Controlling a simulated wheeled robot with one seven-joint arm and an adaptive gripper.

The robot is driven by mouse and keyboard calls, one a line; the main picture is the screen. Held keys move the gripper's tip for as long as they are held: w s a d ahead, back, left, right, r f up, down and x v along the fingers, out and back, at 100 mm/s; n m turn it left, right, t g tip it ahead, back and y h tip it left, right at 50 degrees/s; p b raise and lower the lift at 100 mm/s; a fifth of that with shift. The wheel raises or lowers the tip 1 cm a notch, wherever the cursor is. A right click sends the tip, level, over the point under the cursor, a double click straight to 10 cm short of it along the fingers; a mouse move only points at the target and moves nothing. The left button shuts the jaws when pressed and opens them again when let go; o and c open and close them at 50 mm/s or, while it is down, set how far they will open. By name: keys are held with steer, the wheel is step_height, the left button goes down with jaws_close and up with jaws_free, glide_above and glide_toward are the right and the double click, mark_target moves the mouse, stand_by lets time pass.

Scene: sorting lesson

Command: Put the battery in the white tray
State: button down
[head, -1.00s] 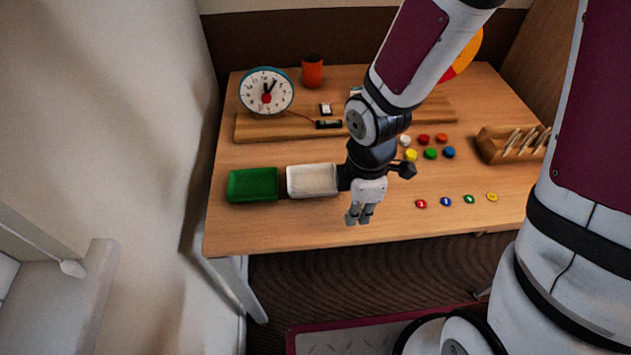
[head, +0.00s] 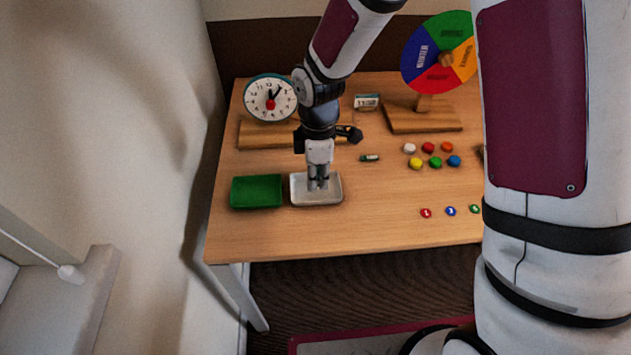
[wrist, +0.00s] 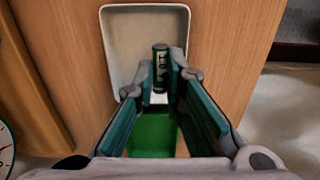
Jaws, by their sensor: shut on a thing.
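My gripper (head: 318,186) is over the white tray (head: 334,192), pointing down into it. In the wrist view its fingertips (wrist: 162,82) are shut on a dark green battery (wrist: 160,60) with pale markings. The white tray (wrist: 122,40) shows behind and around the battery there. I cannot tell whether the battery touches the tray floor. In the head view the fingers hide the held battery.
The green tray (head: 257,192) stands just left of the white tray. A clock (head: 270,98) stands behind on the left. Coloured discs lie at right. The table front is clear.

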steer(key=shift+w+a+f, duration=0.1)
steer(key=shift+w+a, duration=0.05)
steer(key=shift+w, duration=0.6)
steer(key=shift+f, duration=1.75)
steer(key=shift+f+b, duration=0.1)
steer(key=shift+b, duration=0.25)
steer(key=c, duration=1.7)
jaws_free()
steer(key=shift+o, duration=0.2)
